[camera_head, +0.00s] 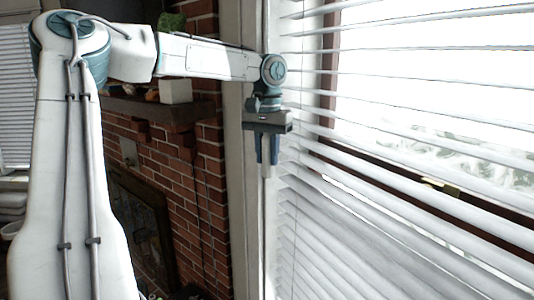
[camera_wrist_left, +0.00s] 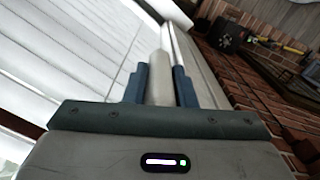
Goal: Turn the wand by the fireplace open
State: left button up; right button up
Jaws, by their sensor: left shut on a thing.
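In the left wrist view the blue fingers of the left gripper (camera_wrist_left: 160,85) stand on both sides of the wand (camera_wrist_left: 160,68). The blind slats are tilted, with bright gaps between the upper ones; the lower ones look closer together. My right gripper is not in view.
The brick fireplace (camera_head: 204,175) with its mantel (camera_head: 165,110) stands left of the window. A white box (camera_head: 175,91) and a green plant (camera_head: 172,22) are near the mantel. The pale window trim (camera_head: 240,190) runs close beside the wand.

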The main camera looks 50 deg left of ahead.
pick_arm(q)
jog(key=shift+f, duration=0.15)
jog(key=o, duration=1)
jog(key=shift+r, duration=0.2)
jog(key=shift+r, duration=0.35)
notch_tip(320, 180, up, 9)
jog(key=shift+f+b, duration=0.1)
jog(key=shift+b, duration=1.15)
jog(key=shift+r, duration=0.5)
